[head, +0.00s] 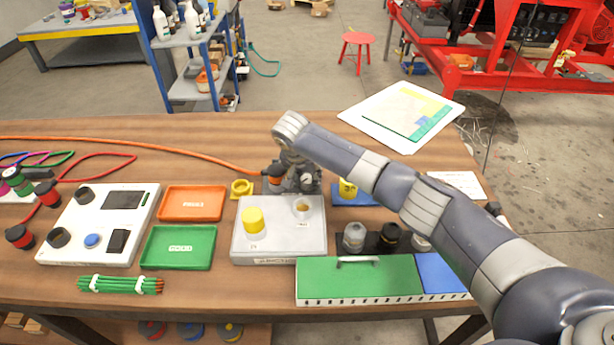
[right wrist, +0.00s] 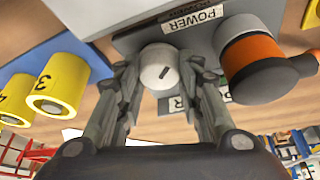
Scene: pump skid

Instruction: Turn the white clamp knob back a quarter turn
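The white clamp knob (right wrist: 157,66) sits on a grey unit with POWER labels (right wrist: 200,18) in the right wrist view. It is round, with a short dark mark on its face that lies slanted. My right gripper (right wrist: 160,75) has one finger on each side of the knob, and both fingers appear to touch it. In the head view my right gripper (head: 292,168) is over the small grey unit behind the pale box, and my wrist hides much of it. My left gripper is not in view.
An orange and black knob (right wrist: 254,62) stands close beside my right finger. Yellow numbered cylinders (right wrist: 57,83) stand on a blue base on the other side. The pale box (head: 279,247), green tray (head: 178,247) and orange tray (head: 192,203) lie nearby on the table.

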